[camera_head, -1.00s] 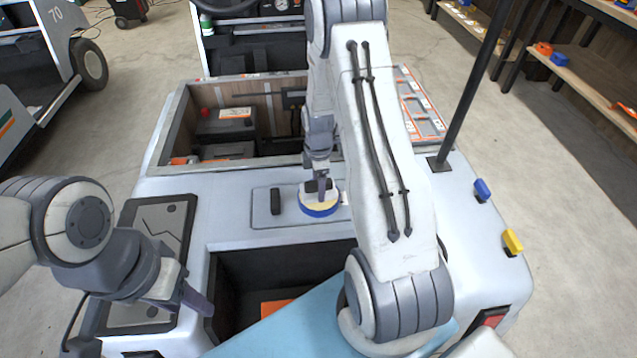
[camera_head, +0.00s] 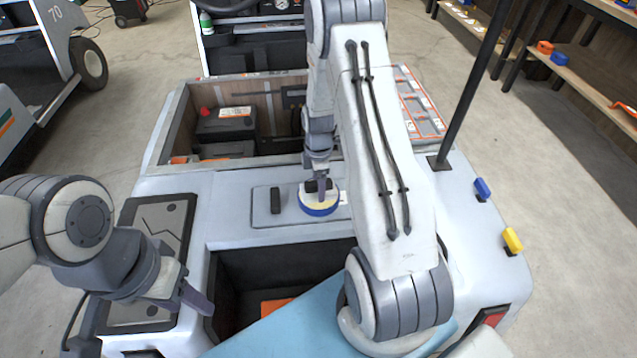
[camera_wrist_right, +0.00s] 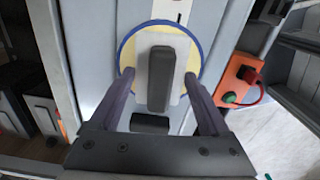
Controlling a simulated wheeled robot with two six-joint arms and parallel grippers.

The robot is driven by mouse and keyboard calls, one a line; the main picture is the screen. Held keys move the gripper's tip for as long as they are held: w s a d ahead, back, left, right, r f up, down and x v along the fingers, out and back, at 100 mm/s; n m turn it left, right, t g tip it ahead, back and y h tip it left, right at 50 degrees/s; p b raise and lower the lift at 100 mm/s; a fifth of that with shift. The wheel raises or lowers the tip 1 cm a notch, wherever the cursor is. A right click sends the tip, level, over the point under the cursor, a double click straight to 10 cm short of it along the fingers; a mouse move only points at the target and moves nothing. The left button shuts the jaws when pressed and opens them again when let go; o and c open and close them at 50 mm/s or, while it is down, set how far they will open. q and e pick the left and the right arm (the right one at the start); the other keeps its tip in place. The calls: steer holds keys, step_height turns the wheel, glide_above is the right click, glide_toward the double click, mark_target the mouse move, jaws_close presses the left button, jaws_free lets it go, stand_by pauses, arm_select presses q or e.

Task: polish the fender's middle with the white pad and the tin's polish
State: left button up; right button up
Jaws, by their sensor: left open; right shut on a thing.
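The white pad (camera_wrist_right: 181,41) with its black handle (camera_wrist_right: 161,80) is in my right gripper (camera_wrist_right: 165,108), whose fingers are on either side of the handle. The pad is over the round tin (camera_wrist_right: 127,55), which has a blue rim and cream polish. In the head view the tin (camera_head: 319,208) is on the cart's pale deck, below my right gripper (camera_head: 320,180). Whether the pad touches the polish is hard to tell. My left gripper (camera_head: 195,300) is open and empty at lower left. A light blue panel (camera_head: 290,326) at the bottom may be the fender; my right arm covers part of it.
A black block (camera_head: 275,200) stands left of the tin. Behind is an open bay with a black battery (camera_head: 226,124); in front is a dark open recess (camera_head: 240,275). A dark post (camera_head: 475,85) rises at right. Blue (camera_head: 482,188) and yellow (camera_head: 512,240) blocks sit on the right edge.

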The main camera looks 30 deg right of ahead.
steer(key=shift+s, duration=0.1)
stand_by(0.5)
step_height(320, 180, up, 7)
steer(key=p, duration=0.6)
stand_by(0.8)
steer(key=shift+a+r, duration=0.15)
steer(key=shift+a, duration=0.15)
steer(key=s+a+r+m+p, duration=0.2)
steer(key=a+m, duration=0.4)
steer(key=m, duration=0.1)
steer(key=s+a+r+m+p, duration=0.2)
steer(key=a+r+m, duration=0.1)
steer(key=a+m, duration=0.3)
steer(key=shift+s+a+m, duration=0.3)
steer(key=shift+s+m, duration=0.05)
steer(key=shift+m, duration=0.05)
